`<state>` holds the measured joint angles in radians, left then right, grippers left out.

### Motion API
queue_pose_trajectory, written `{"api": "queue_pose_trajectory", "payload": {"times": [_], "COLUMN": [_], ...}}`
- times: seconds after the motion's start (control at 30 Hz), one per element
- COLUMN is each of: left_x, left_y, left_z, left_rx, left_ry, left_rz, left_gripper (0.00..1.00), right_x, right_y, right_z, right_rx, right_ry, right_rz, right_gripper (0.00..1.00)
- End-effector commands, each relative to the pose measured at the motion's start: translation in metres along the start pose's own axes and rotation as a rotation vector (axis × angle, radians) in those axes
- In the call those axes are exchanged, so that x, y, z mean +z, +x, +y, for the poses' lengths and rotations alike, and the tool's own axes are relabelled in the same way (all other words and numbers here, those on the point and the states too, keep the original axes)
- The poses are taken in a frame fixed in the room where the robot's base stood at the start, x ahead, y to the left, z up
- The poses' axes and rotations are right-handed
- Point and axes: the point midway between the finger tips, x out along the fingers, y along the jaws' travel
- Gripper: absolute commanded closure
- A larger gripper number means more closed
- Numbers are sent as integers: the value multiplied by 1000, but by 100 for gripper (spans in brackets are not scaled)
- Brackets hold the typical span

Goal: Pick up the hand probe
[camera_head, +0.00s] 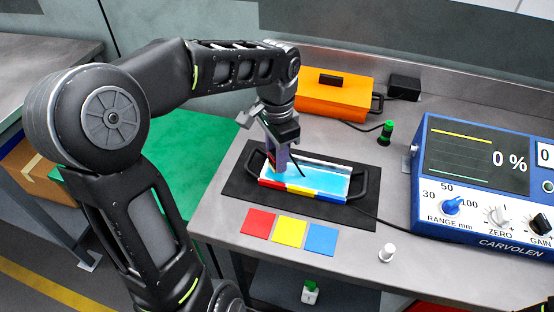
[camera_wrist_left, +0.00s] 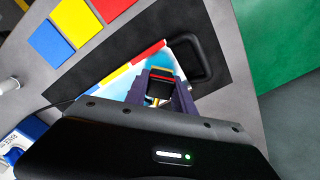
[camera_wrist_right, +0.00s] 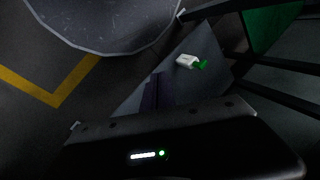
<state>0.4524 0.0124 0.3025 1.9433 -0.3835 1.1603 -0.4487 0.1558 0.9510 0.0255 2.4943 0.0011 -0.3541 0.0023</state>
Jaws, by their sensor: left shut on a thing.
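The tray has black side handles and lies on a black mat (camera_head: 240,190). Red, yellow and blue squares (camera_head: 290,231) lie in front. A blue console (camera_head: 485,180) reading 0 % stands right. An orange case (camera_head: 335,95), green-topped cylinder (camera_head: 385,133) and white knob (camera_head: 387,252) are nearby.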

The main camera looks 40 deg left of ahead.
Motion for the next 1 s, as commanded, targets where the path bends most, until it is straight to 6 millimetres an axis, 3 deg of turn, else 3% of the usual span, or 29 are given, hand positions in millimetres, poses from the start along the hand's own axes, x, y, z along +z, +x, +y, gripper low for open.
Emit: {"api": "queue_pose_trajectory", "payload": {"times": [0.43,1.0], "left_x": [-1,0], "left_y": [-80,-87], "left_z": [0,0], "left_rx": [-2,0], "left_ry": [1,1], "left_rz": [3,1], "left_gripper": [100,100], "right_x": [0,0], "right_y": [1,1], "right_z": [0,0], "right_rx": [-1,0], "right_ry": [-1,0], "right_rz": [1,0], "right_gripper": [100,100]}}
